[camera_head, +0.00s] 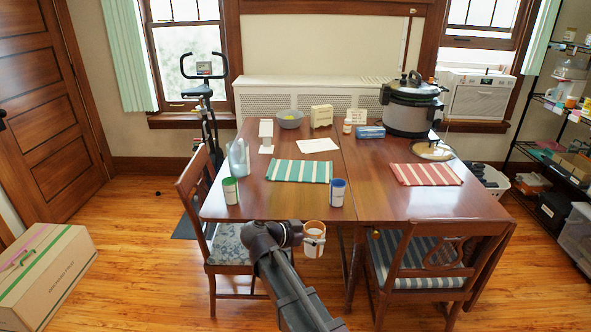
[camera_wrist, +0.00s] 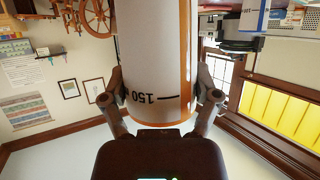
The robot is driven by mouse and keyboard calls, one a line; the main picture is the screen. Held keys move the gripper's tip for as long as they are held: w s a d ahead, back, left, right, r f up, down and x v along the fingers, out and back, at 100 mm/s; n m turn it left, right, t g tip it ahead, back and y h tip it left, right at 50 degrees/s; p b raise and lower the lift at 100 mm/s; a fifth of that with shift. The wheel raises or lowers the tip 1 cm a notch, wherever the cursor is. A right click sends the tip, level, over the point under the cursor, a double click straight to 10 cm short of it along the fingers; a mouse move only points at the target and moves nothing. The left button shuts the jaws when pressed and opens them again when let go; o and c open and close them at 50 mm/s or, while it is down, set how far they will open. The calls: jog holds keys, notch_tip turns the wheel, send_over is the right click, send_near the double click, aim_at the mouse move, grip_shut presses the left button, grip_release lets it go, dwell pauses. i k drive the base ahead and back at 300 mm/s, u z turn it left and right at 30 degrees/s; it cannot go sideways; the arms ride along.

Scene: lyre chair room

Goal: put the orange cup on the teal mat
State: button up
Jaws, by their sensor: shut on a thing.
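The orange cup (camera_head: 314,228), white with orange bands, is in front of the table's near edge in the head view, off the tabletop and roughly upright. My gripper (camera_head: 314,240) is shut on it. In the wrist view the cup (camera_wrist: 155,50) fills the middle, its "150" marking upside down, with a gripper finger on either side. The teal mat (camera_head: 300,171), striped with white, lies flat on the left half of the table, beyond my gripper. Nothing stands on the mat.
A red striped mat (camera_head: 425,174) lies right. Chairs (camera_head: 405,260) flank my arm.

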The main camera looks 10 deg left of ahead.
aim_at(286, 169)
jog(key=i, duration=1.05)
jog(key=z, duration=0.05)
